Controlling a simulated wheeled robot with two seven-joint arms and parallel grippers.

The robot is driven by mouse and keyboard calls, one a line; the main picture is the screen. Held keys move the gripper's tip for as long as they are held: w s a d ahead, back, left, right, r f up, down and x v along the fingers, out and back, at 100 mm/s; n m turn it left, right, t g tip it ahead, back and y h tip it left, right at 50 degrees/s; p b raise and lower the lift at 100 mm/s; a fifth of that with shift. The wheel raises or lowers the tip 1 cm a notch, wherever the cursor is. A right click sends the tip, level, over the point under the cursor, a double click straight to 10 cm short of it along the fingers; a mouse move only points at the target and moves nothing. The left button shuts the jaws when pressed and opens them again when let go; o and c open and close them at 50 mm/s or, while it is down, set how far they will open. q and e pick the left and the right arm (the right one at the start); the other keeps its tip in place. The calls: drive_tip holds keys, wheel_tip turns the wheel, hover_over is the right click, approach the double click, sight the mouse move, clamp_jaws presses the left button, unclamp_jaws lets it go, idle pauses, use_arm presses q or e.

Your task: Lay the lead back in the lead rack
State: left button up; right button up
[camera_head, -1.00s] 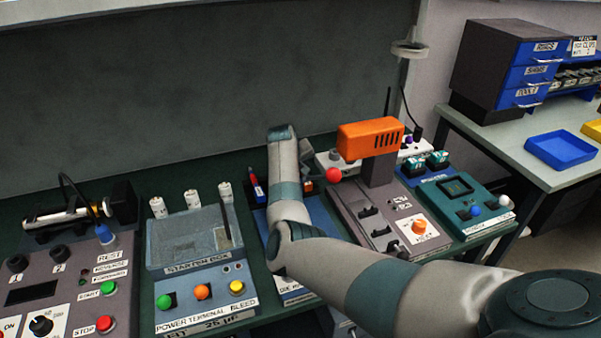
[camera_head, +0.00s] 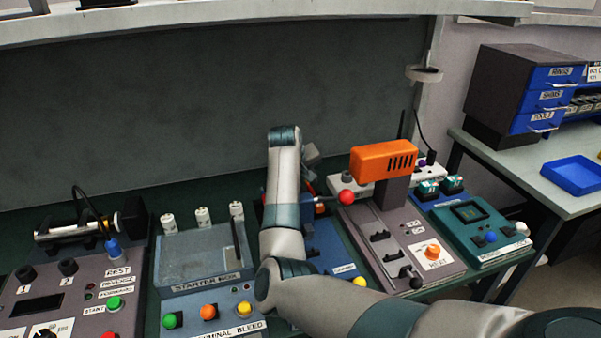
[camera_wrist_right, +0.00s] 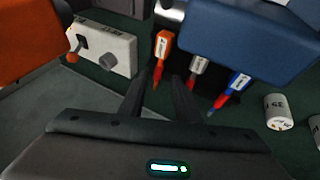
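Three leads hang side by side below a blue block in the right wrist view: an orange one (camera_wrist_right: 162,46), a red one with a white label (camera_wrist_right: 198,66) and a blue one with a red end (camera_wrist_right: 237,82). The blue block (camera_wrist_right: 250,38) appears to be the lead rack. My right gripper (camera_wrist_right: 161,80) points at the leads, its two dark fingers apart with a gap between them. Its fingertips are close to the orange and red leads; I cannot tell whether they touch. In the head view my right arm hides most of the rack and the gripper. My left gripper is out of view.
The starter box (camera_head: 205,255) stands left of my arm, with white cylinders (camera_head: 203,217) behind it. An orange-headed device (camera_head: 384,161) with a red ball (camera_head: 346,197) stands close on the right. A white switch box (camera_wrist_right: 103,48) is left of the leads.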

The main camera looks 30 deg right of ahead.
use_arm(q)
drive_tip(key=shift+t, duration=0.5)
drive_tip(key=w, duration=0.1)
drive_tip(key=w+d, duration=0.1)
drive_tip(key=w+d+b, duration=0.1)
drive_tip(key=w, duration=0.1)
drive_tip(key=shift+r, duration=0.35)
use_arm(e)
drive_tip(key=v, duration=0.8)
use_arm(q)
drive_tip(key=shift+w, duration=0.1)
use_arm(e)
drive_tip(key=shift+f, duration=0.1)
